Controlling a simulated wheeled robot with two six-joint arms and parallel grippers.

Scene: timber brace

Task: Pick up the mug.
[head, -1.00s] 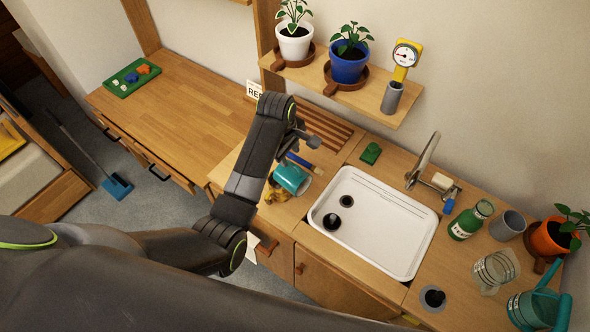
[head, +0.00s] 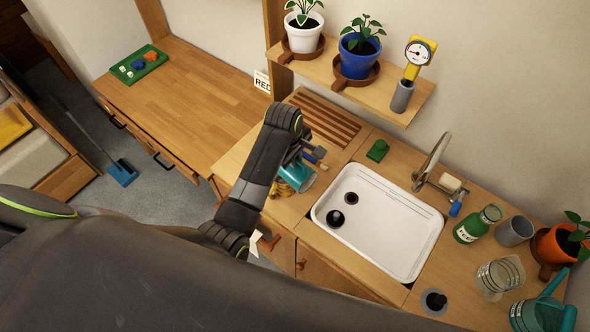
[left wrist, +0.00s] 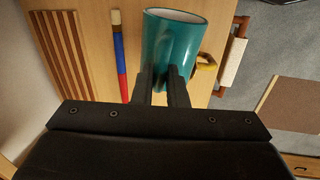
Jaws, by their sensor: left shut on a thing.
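The teal mug (head: 297,177) is beside the left end of the sink, over the wooden counter. It also shows in the left wrist view (left wrist: 172,42), with its pale rim away from my gripper. My left gripper (head: 303,160) is shut on the mug; in the left wrist view its two dark fingers (left wrist: 163,84) meet the mug's near side. I cannot tell whether the mug is clear of the counter. My right gripper is not in view.
A yellow-brown item (head: 281,189) and a red-and-blue stick (left wrist: 120,60) lie close to the mug. The white sink (head: 395,215) is to its right. A shelf with pots (head: 340,85) hangs above. The left worktop (head: 200,105) is mostly clear.

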